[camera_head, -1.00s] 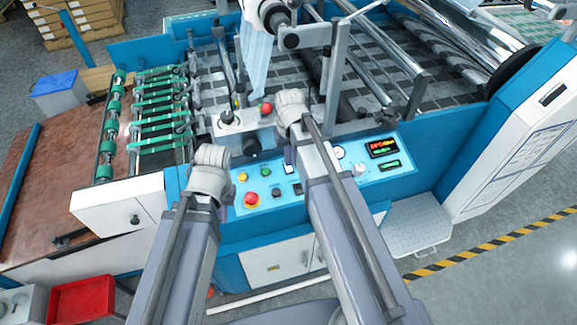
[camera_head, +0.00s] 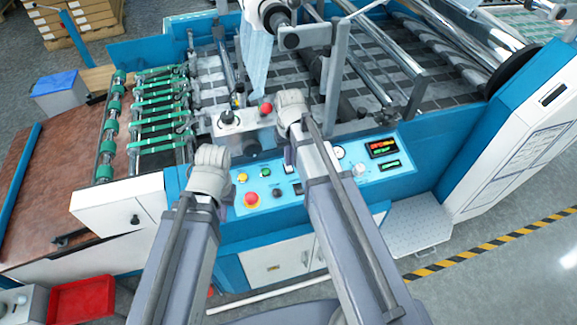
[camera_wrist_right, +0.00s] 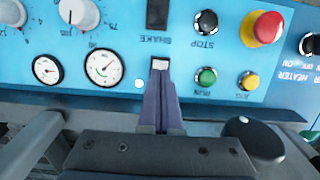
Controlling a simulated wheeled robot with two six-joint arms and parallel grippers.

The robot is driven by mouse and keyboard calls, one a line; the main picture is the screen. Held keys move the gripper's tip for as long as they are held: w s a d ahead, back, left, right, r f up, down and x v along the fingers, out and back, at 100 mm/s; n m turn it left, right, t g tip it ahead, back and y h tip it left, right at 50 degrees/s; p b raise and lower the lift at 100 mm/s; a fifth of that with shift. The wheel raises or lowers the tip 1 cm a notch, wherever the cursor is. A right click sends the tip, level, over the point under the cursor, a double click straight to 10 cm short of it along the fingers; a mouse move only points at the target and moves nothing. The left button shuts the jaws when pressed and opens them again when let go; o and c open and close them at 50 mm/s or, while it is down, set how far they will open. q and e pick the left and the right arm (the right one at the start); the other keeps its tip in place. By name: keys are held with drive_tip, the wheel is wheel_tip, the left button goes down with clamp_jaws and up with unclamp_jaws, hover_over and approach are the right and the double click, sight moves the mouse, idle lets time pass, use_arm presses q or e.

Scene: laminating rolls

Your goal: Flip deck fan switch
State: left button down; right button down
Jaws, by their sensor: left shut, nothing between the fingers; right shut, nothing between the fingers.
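My right gripper (camera_wrist_right: 162,85) is shut and empty in the right wrist view. Its narrow purple fingers point at the light blue control panel (camera_wrist_right: 100,105). A small white piece (camera_wrist_right: 160,63) shows right at the fingertips, perhaps a switch; I cannot tell contact. No fan label is readable. A black rocker switch (camera_wrist_right: 157,14) lies beyond the tips. In the head view, the right fingertips (camera_head: 288,166) are at the panel's upper edge, partly hidden by my arm. My left gripper (camera_head: 212,165) is shut and empty at the panel's left end, its fingers mostly hidden.
A red emergency button (camera_wrist_right: 268,27), green button (camera_wrist_right: 206,77), yellow button (camera_wrist_right: 249,81) and gauges (camera_wrist_right: 104,66) crowd the panel. A black knob (camera_wrist_right: 254,137) stands close by the right gripper. Rollers and green belts (camera_head: 155,110) lie behind.

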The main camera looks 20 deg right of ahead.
sight(289, 169)
drive_tip(key=shift+f+b, duration=1.05)
drive_tip(key=shift+f, duration=0.05)
idle(0.4)
drive_tip(key=shift+r, duration=0.2)
wheel_tip(289, 169, up, 7)
drive_tip(key=p, duration=0.7)
drive_tip(key=shift+f, duration=0.15)
drive_tip(key=s+a+f+n+b, duration=0.1)
drive_tip(key=s+a+f+b, duration=0.2)
drive_tip(key=s+a, duration=0.2)
drive_tip(key=s+a+f+n+h+b, duration=0.1)
drive_tip(key=s+a+f+n+b, duration=0.1)
drive_tip(key=s+a, duration=0.3)
drive_tip(key=s+f+b, duration=0.1)
drive_tip(key=s, duration=0.3)
drive_tip(key=shift+s+a+f, duration=0.15)
drive_tip(key=shift+a+f, duration=0.05)
drive_tip(key=shift+a, duration=0.05)
